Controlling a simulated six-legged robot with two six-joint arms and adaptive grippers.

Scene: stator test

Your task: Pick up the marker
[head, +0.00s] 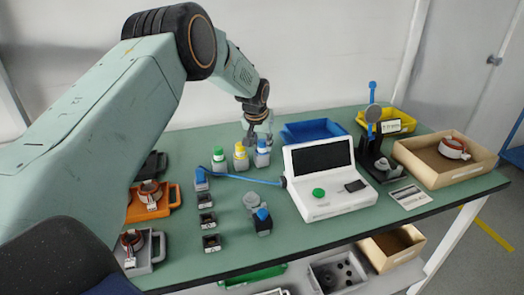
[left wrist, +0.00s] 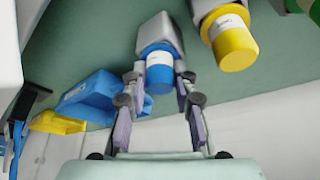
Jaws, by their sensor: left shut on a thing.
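Several small bottle-like markers with coloured caps stand on the green table. A blue-capped marker (head: 262,158) is at the right end of the back row, beside a yellow-capped one (head: 240,158) and a green-capped one (head: 218,160). My left gripper (head: 258,136) points down over the blue-capped marker. In the left wrist view its fingers (left wrist: 160,76) are shut on either side of the blue cap (left wrist: 159,76). The yellow cap (left wrist: 236,48) is beside it, clear of the fingers. My right gripper is not in view.
A white tester with a dark screen (head: 322,156) stands right of the markers, with a blue cable running left from it. A blue bin (head: 312,130) is behind. A cardboard tray (head: 440,180) holds a stator. Small dark blocks (head: 207,220) lie in front.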

